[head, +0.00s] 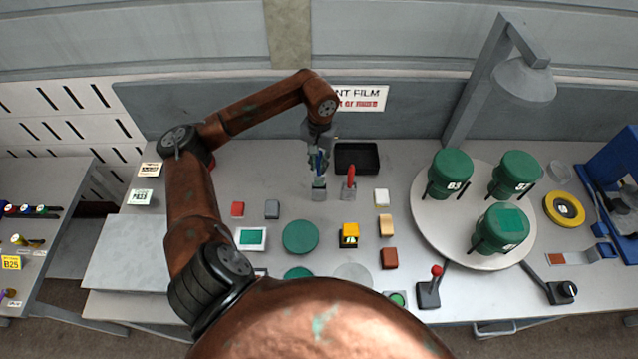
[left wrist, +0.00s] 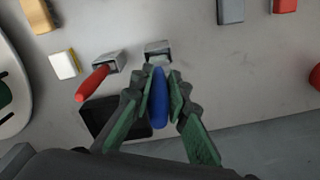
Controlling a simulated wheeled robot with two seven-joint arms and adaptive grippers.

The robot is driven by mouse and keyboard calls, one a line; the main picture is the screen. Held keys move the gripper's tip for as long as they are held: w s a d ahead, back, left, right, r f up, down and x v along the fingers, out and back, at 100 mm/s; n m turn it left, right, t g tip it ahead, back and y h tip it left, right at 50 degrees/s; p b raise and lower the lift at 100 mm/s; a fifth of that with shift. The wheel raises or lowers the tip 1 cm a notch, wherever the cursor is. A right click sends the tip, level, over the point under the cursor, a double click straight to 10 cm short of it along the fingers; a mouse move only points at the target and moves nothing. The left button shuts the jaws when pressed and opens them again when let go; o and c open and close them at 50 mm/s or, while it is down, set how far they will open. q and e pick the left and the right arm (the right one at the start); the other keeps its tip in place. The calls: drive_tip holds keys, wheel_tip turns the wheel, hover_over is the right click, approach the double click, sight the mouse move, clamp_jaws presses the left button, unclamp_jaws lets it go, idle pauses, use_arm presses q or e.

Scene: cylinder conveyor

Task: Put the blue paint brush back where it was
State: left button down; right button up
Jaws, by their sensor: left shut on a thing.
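My left gripper (head: 318,161) is shut on the blue paint brush, whose blue handle (left wrist: 159,100) shows between the green fingers in the left wrist view. The brush hangs over a small grey metal holder (head: 319,190), which also shows just beyond the handle's end in the left wrist view (left wrist: 158,50). The lower end of the brush is at the holder's mouth; I cannot tell how deep it sits. A second grey holder (head: 348,193) beside it has a red-handled brush (head: 351,174) leaning in it. My right gripper is not in view.
A black tray (head: 357,171) lies behind the holders. Coloured blocks, such as a white one (head: 382,197) and a dark grey one (head: 272,209), lie in front. A round turntable (head: 431,215) with green canisters and a lamp (head: 525,78) stand to the right.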

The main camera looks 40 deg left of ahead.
sight(318, 174)
use_arm(q)
drive_tip(key=shift+s+f, duration=0.2)
drive_tip(key=shift+f, duration=1)
drive_tip(key=shift+w+f, duration=0.1)
drive_tip(key=shift+f, duration=0.6)
wheel_tip(318, 174, down, 3)
drive_tip(key=shift+r+p, duration=0.1)
drive_tip(key=shift+p, duration=0.35)
drive_tip(key=shift+f, duration=0.2)
drive_tip(key=c, duration=1.9)
unclamp_jaws()
drive_tip(key=shift+c, duration=0.2)
drive_tip(key=shift+o, duration=0.3)
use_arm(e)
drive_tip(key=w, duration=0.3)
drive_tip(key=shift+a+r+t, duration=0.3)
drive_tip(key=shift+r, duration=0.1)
use_arm(q)
drive_tip(key=shift+r, duration=0.1)
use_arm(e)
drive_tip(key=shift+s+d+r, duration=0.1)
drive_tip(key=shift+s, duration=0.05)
